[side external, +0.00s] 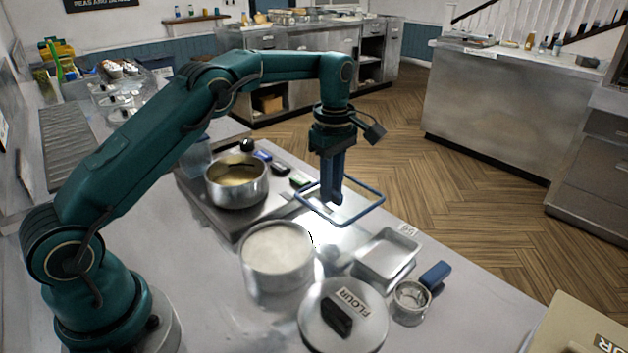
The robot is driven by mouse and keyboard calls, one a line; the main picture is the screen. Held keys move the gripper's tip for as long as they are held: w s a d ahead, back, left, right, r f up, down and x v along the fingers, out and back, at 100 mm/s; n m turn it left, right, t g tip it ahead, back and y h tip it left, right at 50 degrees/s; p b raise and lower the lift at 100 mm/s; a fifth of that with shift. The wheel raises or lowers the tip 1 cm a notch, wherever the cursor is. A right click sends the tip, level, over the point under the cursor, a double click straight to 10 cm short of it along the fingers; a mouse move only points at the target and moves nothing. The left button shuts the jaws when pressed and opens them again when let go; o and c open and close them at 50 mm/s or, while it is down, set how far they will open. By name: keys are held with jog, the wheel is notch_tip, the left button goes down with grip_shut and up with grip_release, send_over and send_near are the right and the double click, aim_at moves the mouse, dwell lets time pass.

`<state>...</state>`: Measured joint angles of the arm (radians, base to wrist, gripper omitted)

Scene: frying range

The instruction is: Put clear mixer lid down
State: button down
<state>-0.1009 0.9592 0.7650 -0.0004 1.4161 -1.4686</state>
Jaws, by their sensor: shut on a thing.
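The clear mixer lid (363,214) is a see-through square panel with a blue rim. My gripper (331,198) points straight down with its blue fingers shut on the lid, near the middle of the panel. The lid looks roughly level and appears to be held above the counter (453,317), right of the metal pot. I cannot tell the exact gap beneath it.
A metal pot (236,186) with yellowish contents stands on a metal plate. A tub of white powder (277,252), a FLOUR lid (364,322), a rectangular metal tin (386,257) and a small round tin (411,303) crowd the front counter. The right counter edge is near.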

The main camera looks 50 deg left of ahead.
aim_at(331, 206)
jog(key=shift+f, duration=2.35)
jog(key=c, duration=0.8)
grip_release()
jog(key=shift+f, duration=0.15)
